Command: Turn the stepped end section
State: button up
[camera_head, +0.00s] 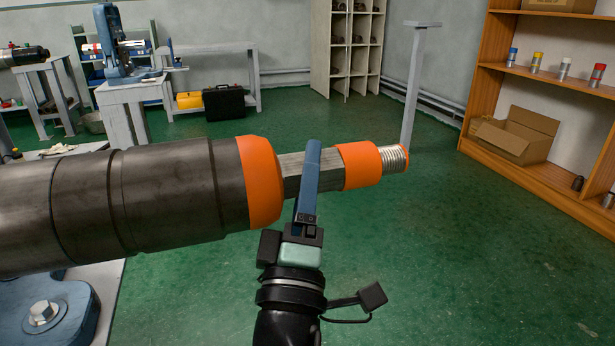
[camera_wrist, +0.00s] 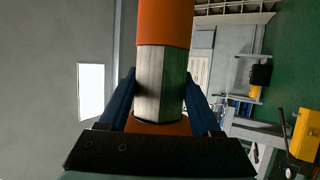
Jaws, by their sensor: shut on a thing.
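The stepped end section (camera_head: 293,170) is the narrow right end of a thick dark pipe (camera_head: 130,200). It has an orange collar (camera_head: 260,182), a bare grey faceted part, a second orange band (camera_head: 359,165) and a threaded silver tip (camera_head: 394,159). My gripper (camera_head: 308,175) comes from below with its blue fingers around the grey faceted part, between the orange parts. In the wrist view the fingers (camera_wrist: 160,100) lie on both sides of the grey faceted part (camera_wrist: 160,82), shut on it. The far finger is mostly hidden in the head view.
A blue vise part with a bolt (camera_head: 42,313) is at the lower left. A grey post (camera_head: 412,90) stands behind the threaded tip. A wooden shelf (camera_head: 540,170) with a cardboard box (camera_head: 517,135) is at the right. The green floor around my gripper is free.

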jog(key=o, duration=1.4)
jog(key=shift+b+v, duration=2.1)
jog(key=shift+v, duration=4.35)
jog(key=s+r+m+t+y+p, duration=0.1)
jog(key=r+m+p, duration=0.3)
jog(key=r+p, duration=1.1)
jog(key=s+r+m+t+y+p, duration=0.1)
jog(key=r+m+p, duration=0.4)
jog(key=r+p, duration=1.1)
jog(key=s+d+r+m+t+y+p, duration=0.1)
jog(key=r+m+p, duration=0.4)
jog(key=r+p, duration=1.1)
notch_tip(320, 180, up, 24)
jog(key=shift+d+r+t, duration=0.15)
jog(key=shift+r+t, duration=0.1)
jog(key=shift+t, duration=0.35)
